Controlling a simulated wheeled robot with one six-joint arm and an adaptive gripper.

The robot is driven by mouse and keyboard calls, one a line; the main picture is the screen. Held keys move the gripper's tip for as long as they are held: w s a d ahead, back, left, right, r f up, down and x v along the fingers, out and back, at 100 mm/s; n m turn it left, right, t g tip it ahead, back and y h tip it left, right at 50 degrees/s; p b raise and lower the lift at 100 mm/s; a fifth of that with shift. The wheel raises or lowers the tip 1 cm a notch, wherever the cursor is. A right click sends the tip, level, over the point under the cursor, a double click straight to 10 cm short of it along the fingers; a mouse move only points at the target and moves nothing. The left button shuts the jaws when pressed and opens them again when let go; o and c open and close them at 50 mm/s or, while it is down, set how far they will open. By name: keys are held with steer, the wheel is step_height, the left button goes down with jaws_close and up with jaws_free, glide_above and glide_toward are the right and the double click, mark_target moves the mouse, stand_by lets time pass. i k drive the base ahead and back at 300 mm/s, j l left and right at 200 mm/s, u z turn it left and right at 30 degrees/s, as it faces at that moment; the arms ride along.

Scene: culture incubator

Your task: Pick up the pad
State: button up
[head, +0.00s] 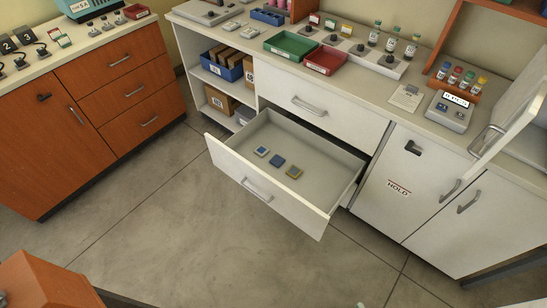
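Three small flat square pieces that look like pads lie in a row on the floor of the open white drawer (335,185). The left one (262,151) is pale with a blue centre, the middle one (277,160) is dark blue, and the right one (294,172) is yellowish with a grey-blue centre. They lie apart from each other. I cannot tell which one is the pad. My gripper is not in view.
The drawer juts out below the white counter (378,92), which holds a green tray (291,46), a red tray (326,60) and several bottles. A white cabinet marked HOLD (398,187) stands at right. An orange cabinet (85,125) stands at left. The floor before the drawer is clear.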

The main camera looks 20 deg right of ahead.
mark_target(262, 150)
steer(key=i+l+u, duration=0.1)
steer(key=i+l, duration=0.45)
steer(key=i, duration=0.25)
steer(key=i+l+u, duration=0.15)
steer(key=i+l, duration=0.5)
steer(key=i, duration=0.2)
